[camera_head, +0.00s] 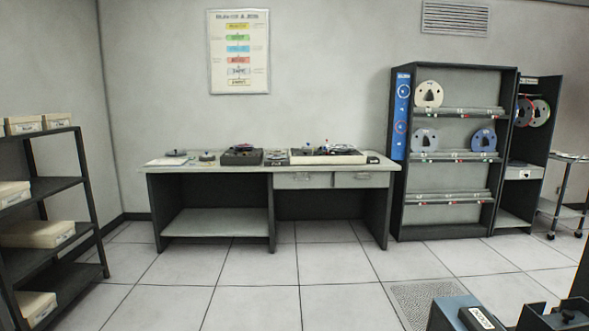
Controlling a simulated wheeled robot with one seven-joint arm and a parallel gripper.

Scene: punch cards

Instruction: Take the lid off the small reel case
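I cannot tell for sure which thing is the small reel case. On the far desk (205,200), a small flat round item (207,156) lies left of the middle, and another flat round item (176,153) lies further left. They are too small to make out a lid. A dark box-like unit (241,156) stands right of them, with small items (275,156) beside it. A wide pale unit with dark round parts on top (328,156) stands further right. My gripper is not in view.
A dark shelf rack with pale boxes (38,233) stands at left. An open rack with several reels (454,110) stands right of the desk. A cart (563,207) is at far right. Dark and blue objects (455,312) fill the lower right corner. The tiled floor before the desk is clear.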

